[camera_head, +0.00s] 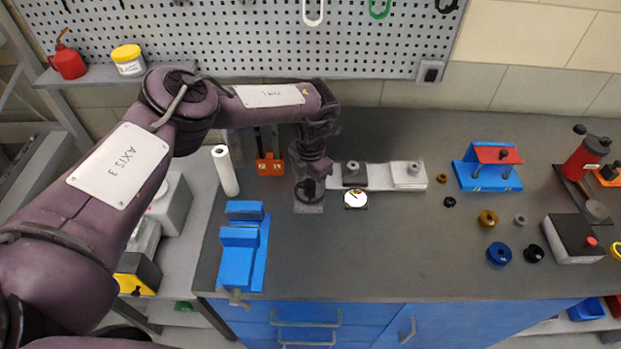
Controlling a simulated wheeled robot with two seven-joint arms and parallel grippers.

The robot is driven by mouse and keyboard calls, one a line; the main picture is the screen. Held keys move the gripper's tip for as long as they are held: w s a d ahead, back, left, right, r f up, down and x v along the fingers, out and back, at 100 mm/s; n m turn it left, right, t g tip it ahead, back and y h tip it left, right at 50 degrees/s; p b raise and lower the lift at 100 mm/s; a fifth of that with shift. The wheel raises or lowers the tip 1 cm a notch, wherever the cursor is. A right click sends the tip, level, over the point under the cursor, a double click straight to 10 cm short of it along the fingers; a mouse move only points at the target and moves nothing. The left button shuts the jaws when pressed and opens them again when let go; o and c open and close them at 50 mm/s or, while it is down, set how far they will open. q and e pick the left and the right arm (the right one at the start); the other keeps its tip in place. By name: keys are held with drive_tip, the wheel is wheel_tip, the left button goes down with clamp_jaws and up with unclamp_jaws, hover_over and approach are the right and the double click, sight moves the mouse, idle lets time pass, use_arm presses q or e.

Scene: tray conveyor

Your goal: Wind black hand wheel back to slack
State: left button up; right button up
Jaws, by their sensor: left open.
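The black hand wheel (309,189) sits on a small grey block at the left end of a pale metal rail near the middle of the bench. My left arm comes in from the left and bends down to it. My left gripper (311,178) is open, right at the wheel, and partly hides it. I cannot tell whether the fingers touch the rim. A round white dial gauge (356,199) with a dark needle lies just right of the wheel, in front of the rail (379,175). My right gripper is not in view.
A blue vise (242,247) stands front left of the wheel, and a white roll (225,171) and an orange block (269,165) stand behind it. Loose rings and knobs, a blue-red fixture (488,167) and a button box (573,238) are at right. The front middle bench is clear.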

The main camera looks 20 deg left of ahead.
use_arm(q)
drive_tip(key=c, duration=1)
drive_tip(key=shift+o, duration=0.2)
drive_tip(key=shift+f+n, duration=0.1)
drive_tip(key=shift+n, duration=0.2)
